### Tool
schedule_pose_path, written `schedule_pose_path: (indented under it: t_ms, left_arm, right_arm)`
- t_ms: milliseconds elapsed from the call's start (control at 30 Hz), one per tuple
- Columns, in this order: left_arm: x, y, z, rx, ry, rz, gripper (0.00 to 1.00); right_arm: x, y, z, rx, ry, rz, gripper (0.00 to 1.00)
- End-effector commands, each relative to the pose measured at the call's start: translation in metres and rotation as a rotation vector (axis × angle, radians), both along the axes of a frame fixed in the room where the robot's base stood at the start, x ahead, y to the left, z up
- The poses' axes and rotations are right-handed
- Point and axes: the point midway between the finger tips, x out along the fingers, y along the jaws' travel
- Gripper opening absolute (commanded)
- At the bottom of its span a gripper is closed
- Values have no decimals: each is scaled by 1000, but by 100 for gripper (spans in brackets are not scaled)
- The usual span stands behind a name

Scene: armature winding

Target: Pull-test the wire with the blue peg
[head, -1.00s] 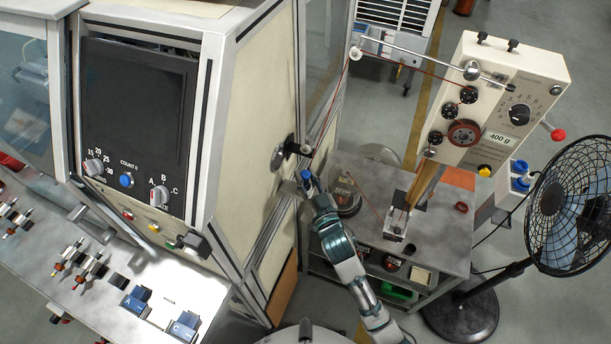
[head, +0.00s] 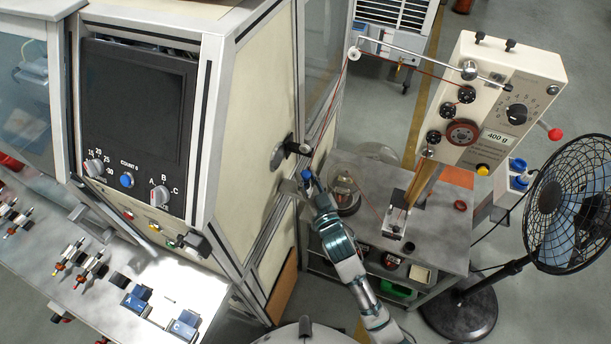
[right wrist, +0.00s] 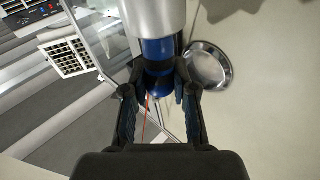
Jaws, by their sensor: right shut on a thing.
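The blue peg (head: 307,174) is at the tip of my right gripper (head: 309,182), beside the cream side wall of the machine. In the right wrist view the blue peg (right wrist: 158,50) sits between the two dark fingers of the right gripper (right wrist: 160,75), which are shut on it. A silver cylinder (right wrist: 155,18) continues above the peg. The red wire (head: 335,98) runs from the small white pulley (head: 354,54) down to the area near the peg. A thin red length of wire (right wrist: 148,112) also shows between the fingers. My left gripper is not in view.
A black knob on a round plate (head: 291,147) stands out from the wall just above the gripper. The tensioner box (head: 500,90) is at the upper right, above a grey bench (head: 440,235). A fan (head: 570,205) stands at the far right.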

Motion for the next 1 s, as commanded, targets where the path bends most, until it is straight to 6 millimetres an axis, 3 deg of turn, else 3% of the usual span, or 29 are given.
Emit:
schedule_pose_path:
  t_ms: [1000]
  left_arm:
    - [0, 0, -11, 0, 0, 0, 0]
  right_arm:
    - [0, 0, -19, 0, -1, 0, 0]
